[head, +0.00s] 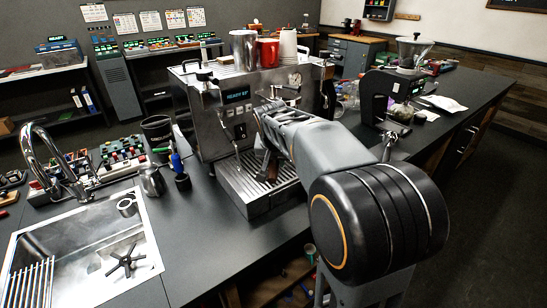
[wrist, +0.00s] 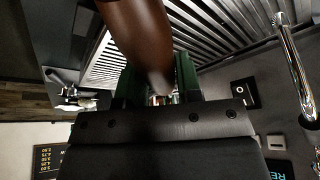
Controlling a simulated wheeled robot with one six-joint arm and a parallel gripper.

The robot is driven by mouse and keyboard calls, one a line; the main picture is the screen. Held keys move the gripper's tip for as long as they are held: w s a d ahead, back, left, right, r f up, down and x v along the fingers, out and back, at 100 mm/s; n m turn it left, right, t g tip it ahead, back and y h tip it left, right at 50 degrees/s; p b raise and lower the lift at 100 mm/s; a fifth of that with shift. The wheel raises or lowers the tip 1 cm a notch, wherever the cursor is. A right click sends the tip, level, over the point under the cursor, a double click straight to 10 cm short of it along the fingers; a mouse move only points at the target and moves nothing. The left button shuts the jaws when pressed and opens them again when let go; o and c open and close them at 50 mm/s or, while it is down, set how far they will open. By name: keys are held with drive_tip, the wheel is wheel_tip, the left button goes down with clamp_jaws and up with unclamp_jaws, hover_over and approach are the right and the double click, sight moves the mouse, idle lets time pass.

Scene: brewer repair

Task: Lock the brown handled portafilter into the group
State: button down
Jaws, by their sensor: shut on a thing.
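The brown handle of the portafilter (wrist: 138,35) runs from the top of the wrist view down between the fingers of my gripper (wrist: 159,82). The gripper is shut on this handle. In the head view, a brown bit of the handle (head: 268,164) shows just left of my arm, above the drip tray. The steel espresso machine (head: 207,118) stands on the counter with its display lit. My arm covers the group and the portafilter's head, so I cannot tell whether they touch or how they are engaged.
The slatted drip tray (head: 242,187) lies below my gripper. A steam wand (head: 238,160) hangs at its left. A steel pitcher (head: 151,180) and a black cup (head: 158,131) stand left of the machine. A grinder (head: 376,97) stands at the right. Cups sit on top of the machine.

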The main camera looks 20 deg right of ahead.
drive_tip(key=shift+w+d+r+p, duration=0.1)
drive_tip(key=shift+w+d+p, duration=0.5)
drive_tip(key=shift+w, duration=0.35)
drive_tip(key=shift+w+d+p, duration=0.45)
drive_tip(key=shift+w+d, duration=0.1)
drive_tip(key=shift+w, duration=0.35)
drive_tip(key=shift+w+d+r+p, duration=0.1)
drive_tip(key=shift+w+d+p, duration=0.5)
drive_tip(key=shift+w, duration=0.35)
drive_tip(key=shift+w+d+f+p, duration=0.1)
drive_tip(key=shift+w+d+p, duration=0.35)
drive_tip(key=shift+w, duration=0.4)
drive_tip(key=shift+s, duration=0.15)
drive_tip(key=shift+r+p, duration=0.75)
drive_tip(key=shift+r, duration=0.7)
idle(2.7)
